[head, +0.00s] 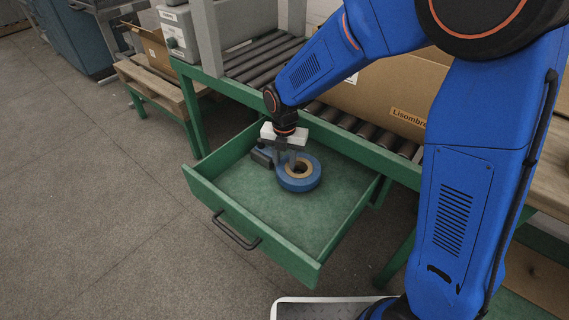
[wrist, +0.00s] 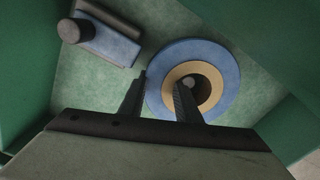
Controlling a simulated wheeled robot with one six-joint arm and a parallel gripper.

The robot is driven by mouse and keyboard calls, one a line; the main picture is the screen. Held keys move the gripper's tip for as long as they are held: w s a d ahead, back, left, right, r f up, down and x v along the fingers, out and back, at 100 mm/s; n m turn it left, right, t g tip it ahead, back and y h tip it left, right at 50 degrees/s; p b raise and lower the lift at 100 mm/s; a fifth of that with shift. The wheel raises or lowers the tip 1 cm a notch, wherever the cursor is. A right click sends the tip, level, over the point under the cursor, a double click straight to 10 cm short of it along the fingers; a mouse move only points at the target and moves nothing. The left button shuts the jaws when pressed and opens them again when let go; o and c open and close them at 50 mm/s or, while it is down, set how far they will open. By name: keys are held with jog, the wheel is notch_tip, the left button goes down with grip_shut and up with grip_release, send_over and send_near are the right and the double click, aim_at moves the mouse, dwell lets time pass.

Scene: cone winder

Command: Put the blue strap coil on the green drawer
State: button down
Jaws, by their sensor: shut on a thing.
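The blue strap coil (head: 300,185) is a flat blue ring with a tan inner core. It lies level inside the open green drawer (head: 240,222), on or very close to its floor. In the wrist view the coil (wrist: 223,75) shows over the green drawer floor (wrist: 95,85). My gripper (head: 285,165) points down at the coil's left side. In the wrist view my gripper (wrist: 161,82) has one finger in the core's hole and the other outside the rim, shut on the ring wall. The contact under the coil is hidden.
A blue-and-black tool (head: 263,157) lies in the drawer just left of the coil, and it also shows in the wrist view (wrist: 105,38). The drawer walls surround both. A roller conveyor (head: 262,60) with a cardboard box (head: 385,92) is behind. The drawer's right side is clear.

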jog(key=shift+f, duration=0.25)
jog(key=c, duration=1.3)
grip_release()
notch_tip(320, 180, up, 13)
jog(key=shift+r, duration=0.15)
